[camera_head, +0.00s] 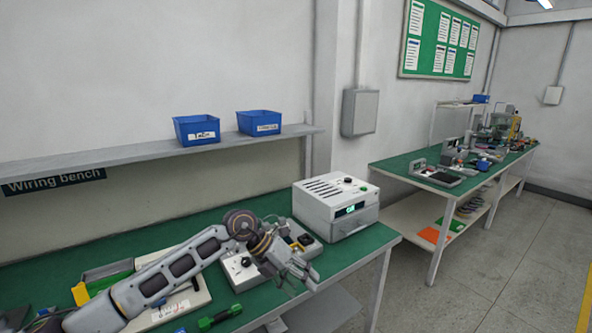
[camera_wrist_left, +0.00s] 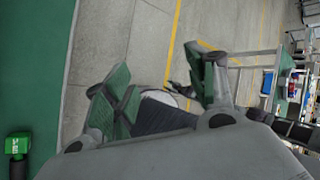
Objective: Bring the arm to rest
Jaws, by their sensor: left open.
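My left arm comes in from the left over the wiring bench. My left gripper (camera_head: 300,275) hangs near the bench's front edge, in front of the white test box. In the left wrist view its two green-padded fingers (camera_wrist_left: 165,92) are spread apart with nothing between them. Past them I see grey floor with yellow lines. My right gripper is in neither view.
The green-topped bench (camera_head: 205,222) carries a white box with a lit display (camera_head: 337,207), a grey device with knobs (camera_head: 240,268) and a green-and-black tool (camera_head: 220,317). Blue bins (camera_head: 197,130) stand on the shelf above. Clear floor (camera_head: 470,280) lies to the right.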

